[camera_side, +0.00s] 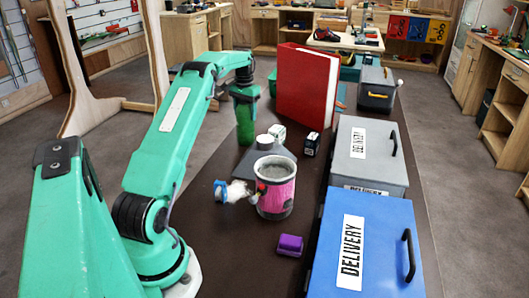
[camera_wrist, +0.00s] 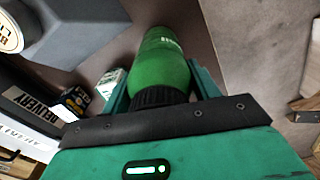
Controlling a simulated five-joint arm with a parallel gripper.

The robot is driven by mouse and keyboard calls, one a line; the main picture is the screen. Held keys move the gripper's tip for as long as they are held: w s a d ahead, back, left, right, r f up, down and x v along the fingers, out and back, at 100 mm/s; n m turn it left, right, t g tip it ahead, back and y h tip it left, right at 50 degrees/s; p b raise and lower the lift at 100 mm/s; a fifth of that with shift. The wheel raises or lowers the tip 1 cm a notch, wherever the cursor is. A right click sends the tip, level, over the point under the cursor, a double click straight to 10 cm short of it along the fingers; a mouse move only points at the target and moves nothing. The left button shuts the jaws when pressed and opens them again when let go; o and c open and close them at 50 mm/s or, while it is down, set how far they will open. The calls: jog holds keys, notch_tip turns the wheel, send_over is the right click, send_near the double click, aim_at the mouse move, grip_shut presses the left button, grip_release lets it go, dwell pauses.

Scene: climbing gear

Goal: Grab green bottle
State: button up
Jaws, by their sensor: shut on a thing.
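The green bottle (camera_wrist: 160,65) stands out in the wrist view between the two jaws of my gripper (camera_wrist: 162,90). Its black ribbed neck or cap points back toward the gripper's body. My gripper is shut on the bottle. In the side view the green bottle (camera_side: 244,125) hangs below my gripper (camera_side: 244,92), roughly upright, near the left edge of the dark table. The bottle's lower end shows close to the table; I cannot tell whether it touches.
A red binder (camera_side: 303,88) stands behind and right of the bottle. A grey box (camera_side: 366,155) and a blue delivery box (camera_side: 378,245) line the right side. A pink can (camera_side: 276,190), a purple block (camera_side: 290,244) and small boxes (camera_side: 312,143) stand nearer.

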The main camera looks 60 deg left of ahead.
jog(key=shift+r, duration=2)
jog(key=w+d+r, duration=0.3)
jog(key=d+r, duration=0.4)
jog(key=d, duration=0.4)
jog(key=shift+w, duration=0.15)
jog(key=shift+d, duration=0.1)
